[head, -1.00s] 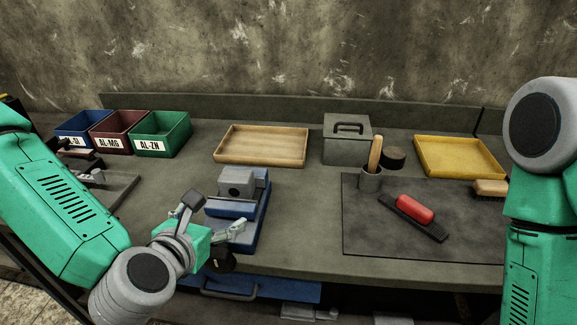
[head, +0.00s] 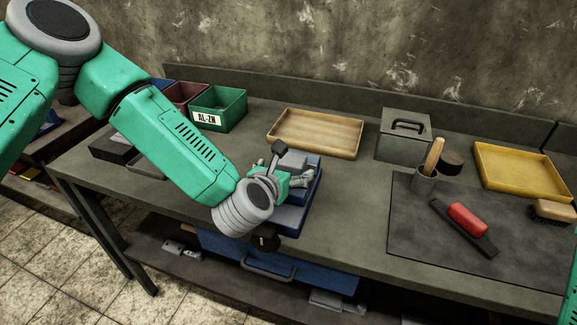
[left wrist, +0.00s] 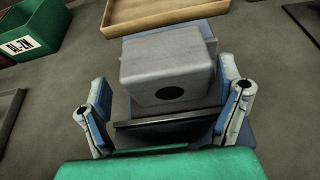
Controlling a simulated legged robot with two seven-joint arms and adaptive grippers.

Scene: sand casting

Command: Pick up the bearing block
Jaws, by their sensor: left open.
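The bearing block (head: 291,162) is a grey block with a dark round hole in its front face. It sits in the blue vise (head: 291,216) near the table's front edge, partly hidden by my left gripper in the head view. In the left wrist view the block (left wrist: 168,74) is just ahead, its hole facing me. My left gripper (head: 298,178) is open, with one finger to each side of the block's front in the left wrist view (left wrist: 166,105). Whether the fingers touch it cannot be told. My right gripper is not in view.
A wooden tray (head: 316,148) lies behind the vise, with a green AL-ZN bin (head: 232,112) to its left. A grey lidded box (head: 401,150) and a yellow tray (head: 513,191) stand to the right. A dark mat (head: 415,245) holds a red-handled tool (head: 467,219).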

